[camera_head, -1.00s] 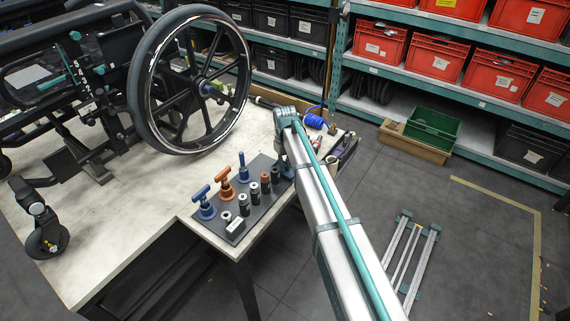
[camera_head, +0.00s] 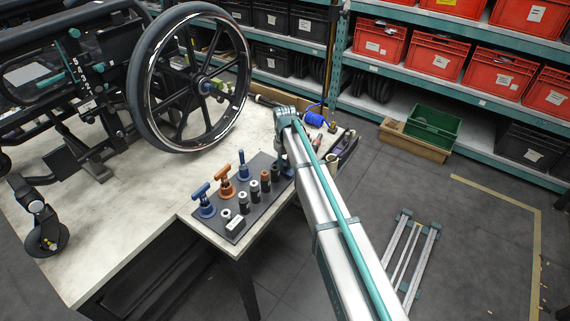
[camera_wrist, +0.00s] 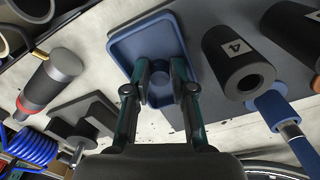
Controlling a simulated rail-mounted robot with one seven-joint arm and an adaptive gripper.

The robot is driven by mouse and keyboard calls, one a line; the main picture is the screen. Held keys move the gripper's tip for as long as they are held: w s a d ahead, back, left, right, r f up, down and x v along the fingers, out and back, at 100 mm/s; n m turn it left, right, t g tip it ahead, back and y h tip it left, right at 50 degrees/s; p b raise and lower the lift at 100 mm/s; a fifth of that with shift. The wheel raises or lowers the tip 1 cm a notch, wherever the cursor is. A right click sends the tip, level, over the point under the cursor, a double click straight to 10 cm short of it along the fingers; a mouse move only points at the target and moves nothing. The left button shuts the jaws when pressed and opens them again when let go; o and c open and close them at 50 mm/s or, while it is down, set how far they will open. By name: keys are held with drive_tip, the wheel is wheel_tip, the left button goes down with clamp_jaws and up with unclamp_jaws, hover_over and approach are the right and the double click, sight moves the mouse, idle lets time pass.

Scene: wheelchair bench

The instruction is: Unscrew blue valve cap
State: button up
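In the wrist view, my gripper (camera_wrist: 160,72) has its two fingers apart over a blue square tray (camera_wrist: 125,48). A round blue shape (camera_wrist: 160,92) shows between the fingers. I cannot tell whether it is a cap or part of the tray, or whether the fingers touch it. In the head view, my gripper is mostly hidden behind my arm, at the right end of the dark tool mat (camera_head: 238,232). The wheelchair wheel (camera_head: 137,100) stands upright on the bench with a small blue part (camera_head: 206,86) at its hub. I cannot make out a valve cap on the wheel.
A blue-handled tool (camera_head: 204,200), an orange-handled tool (camera_head: 225,182) and several dark cylinders stand on the mat. A coiled blue hose (camera_head: 314,120) lies behind my arm, also in the wrist view (camera_wrist: 33,147). The bench (camera_head: 130,235) is clear in front of the wheelchair.

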drive_tip(key=shift+o, duration=1.3)
wheel_tip(320, 180, up, 12)
drive_tip(key=s+d+f+m, duration=0.4)
drive_tip(key=s+d+f, duration=0.75)
drive_tip(key=s, duration=0.25)
drive_tip(key=s+d+f+m, duration=0.3)
drive_tip(key=s+d+f, duration=0.85)
drive_tip(key=s, duration=0.25)
drive_tip(key=s+f+g, duration=0.3)
drive_tip(key=s+f, duration=0.6)
drive_tip(key=s, duration=0.5)
drive_tip(key=s+f+g, duration=0.3)
drive_tip(key=s+f, duration=0.6)
drive_tip(key=s, duration=0.6)
drive_tip(key=shift+s+f+g, duration=0.3)
drive_tip(key=shift+f+g, duration=0.1)
